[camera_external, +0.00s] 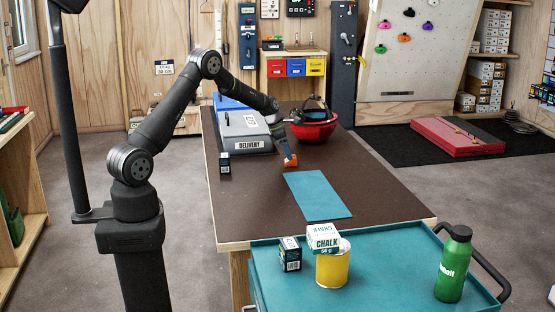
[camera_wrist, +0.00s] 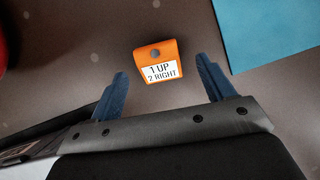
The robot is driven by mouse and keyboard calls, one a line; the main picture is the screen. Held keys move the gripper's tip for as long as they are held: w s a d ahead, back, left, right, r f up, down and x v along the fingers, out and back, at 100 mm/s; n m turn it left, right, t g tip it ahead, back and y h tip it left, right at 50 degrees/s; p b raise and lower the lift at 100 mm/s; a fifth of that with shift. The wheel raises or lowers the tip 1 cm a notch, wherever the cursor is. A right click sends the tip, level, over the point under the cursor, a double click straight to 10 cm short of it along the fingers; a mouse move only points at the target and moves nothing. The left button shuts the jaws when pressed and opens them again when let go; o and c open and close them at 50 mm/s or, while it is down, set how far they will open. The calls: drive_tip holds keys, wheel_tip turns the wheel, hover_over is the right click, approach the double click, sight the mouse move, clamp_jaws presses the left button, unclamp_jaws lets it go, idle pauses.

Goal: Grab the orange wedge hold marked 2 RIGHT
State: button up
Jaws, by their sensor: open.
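The orange wedge hold (camera_wrist: 152,52) lies on the brown tabletop in the wrist view, with a round dark bolt hole and a white label reading "1 UP" and "2 RIGHT". In the external view the orange hold (camera_external: 291,161) shows small at the end of my arm. My gripper (camera_wrist: 166,82) is open, with its two blue fingers spread on either side below the hold in the picture. The hold appears centred just beyond the fingertips, with nothing between the fingers. Whether the fingers touch the hold cannot be told in the external view.
A teal mat (camera_external: 318,194) lies close to the hold on the table (camera_external: 376,178). A red bowl (camera_external: 314,131) and a grey delivery case (camera_external: 240,132) stand behind. A teal cart (camera_external: 390,270) in front carries chalk boxes, a yellow tin and a green bottle.

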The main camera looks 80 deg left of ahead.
drive_tip(key=x, duration=0.3)
drive_tip(key=shift+w+a+f, duration=0.1)
drive_tip(key=shift+w, duration=0.05)
drive_tip(key=c, duration=1.1)
drive_tip(key=shift+o, duration=0.2)
